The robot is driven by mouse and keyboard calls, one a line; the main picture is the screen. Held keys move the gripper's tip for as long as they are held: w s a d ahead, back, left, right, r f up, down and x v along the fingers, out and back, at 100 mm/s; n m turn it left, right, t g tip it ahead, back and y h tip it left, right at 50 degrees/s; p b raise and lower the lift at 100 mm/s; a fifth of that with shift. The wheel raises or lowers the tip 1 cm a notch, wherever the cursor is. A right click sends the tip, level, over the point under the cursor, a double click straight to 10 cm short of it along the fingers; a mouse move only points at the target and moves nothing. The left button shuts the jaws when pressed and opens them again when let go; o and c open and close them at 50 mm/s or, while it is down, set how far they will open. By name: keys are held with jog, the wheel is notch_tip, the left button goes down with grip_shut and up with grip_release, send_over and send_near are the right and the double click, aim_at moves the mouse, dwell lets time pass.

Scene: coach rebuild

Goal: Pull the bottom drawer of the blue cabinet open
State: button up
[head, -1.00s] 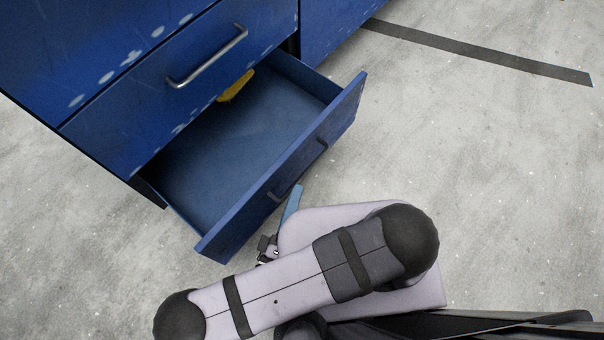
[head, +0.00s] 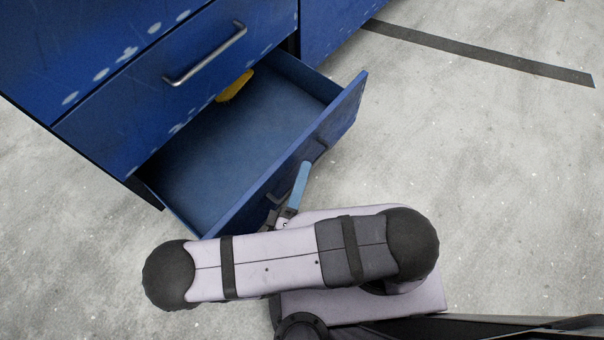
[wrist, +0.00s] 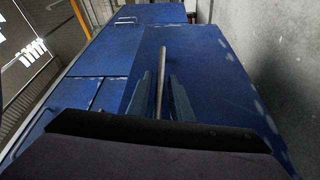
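The blue cabinet (head: 75,60) fills the upper left of the head view. Its bottom drawer (head: 240,125) stands pulled out, with its inside showing. The bottom drawer's grey handle (head: 318,150) is on the drawer front, partly covered by my gripper. My gripper (head: 292,190) is at this handle; in the head view one blue finger shows clearly and the rest is largely hidden by my arm. In the wrist view, the fingers of my gripper (wrist: 163,95) are apart, one on each side of the handle bar (wrist: 161,75), with visible gaps. Contact cannot be told.
A yellow object (head: 235,86) lies at the back of the open drawer. The drawer above, with a metal handle (head: 205,55), is shut. Another blue cabinet (head: 335,25) stands to the right. The grey floor (head: 480,170) is clear on the right, with a dark strip (head: 480,52) across it.

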grip_shut()
jog(key=s+d+p, duration=0.1)
jog(key=s+d, duration=0.2)
jog(key=shift+s+d, duration=0.1)
jog(key=shift+s, duration=0.1)
jog(key=shift+o, duration=1.8)
grip_release()
